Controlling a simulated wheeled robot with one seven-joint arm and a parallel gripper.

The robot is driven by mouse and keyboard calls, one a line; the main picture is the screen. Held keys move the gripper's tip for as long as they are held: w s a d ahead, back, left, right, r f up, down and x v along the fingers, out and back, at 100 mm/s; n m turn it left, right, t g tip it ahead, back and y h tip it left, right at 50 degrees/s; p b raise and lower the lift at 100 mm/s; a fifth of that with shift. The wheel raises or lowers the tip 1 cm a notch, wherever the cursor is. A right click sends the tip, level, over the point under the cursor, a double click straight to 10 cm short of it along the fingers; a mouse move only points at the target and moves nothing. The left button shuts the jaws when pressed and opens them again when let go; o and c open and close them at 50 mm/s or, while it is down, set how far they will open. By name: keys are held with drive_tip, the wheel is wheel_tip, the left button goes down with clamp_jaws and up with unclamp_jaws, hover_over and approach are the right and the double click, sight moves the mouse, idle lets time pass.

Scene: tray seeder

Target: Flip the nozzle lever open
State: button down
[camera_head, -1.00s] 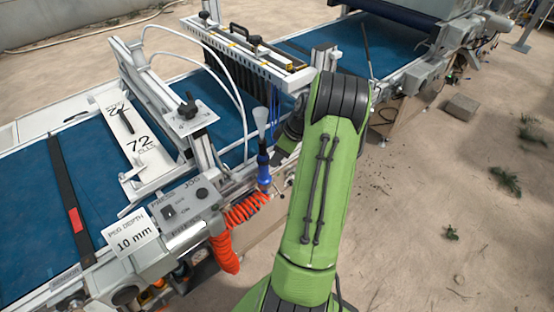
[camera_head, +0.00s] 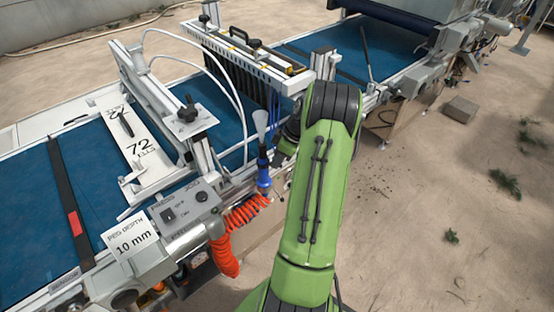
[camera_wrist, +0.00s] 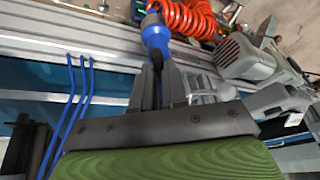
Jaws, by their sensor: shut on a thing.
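The blue nozzle (camera_head: 263,172) stands upright at the near side of the machine, with a pale funnel-shaped tip above it and an orange coiled hose (camera_head: 243,214) below. In the wrist view the nozzle's blue body (camera_wrist: 155,36) lies right at the ends of my fingers. My gripper (camera_wrist: 158,72) is shut on the nozzle around a narrow dark part below the blue body. I cannot make out the lever apart from the nozzle, since the fingers cover that spot. In the head view my green arm hides most of the gripper, which is just right of the nozzle.
A grey control box (camera_head: 186,206) with knobs and a "10 mm" sign (camera_head: 130,240) stand left of the hose. A white bar with a row of dark tubes (camera_head: 245,55) spans the blue belt (camera_head: 90,165).

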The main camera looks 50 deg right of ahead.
drive_tip(key=shift+w+d, duration=0.1)
drive_tip(key=shift+d, duration=0.05)
drive_tip(key=c, duration=1.1)
unclamp_jaws()
drive_tip(key=shift+c, duration=0.2)
drive_tip(key=p+v, duration=0.4)
drive_tip(key=v, duration=1.1)
drive_tip(key=shift+r, duration=0.4)
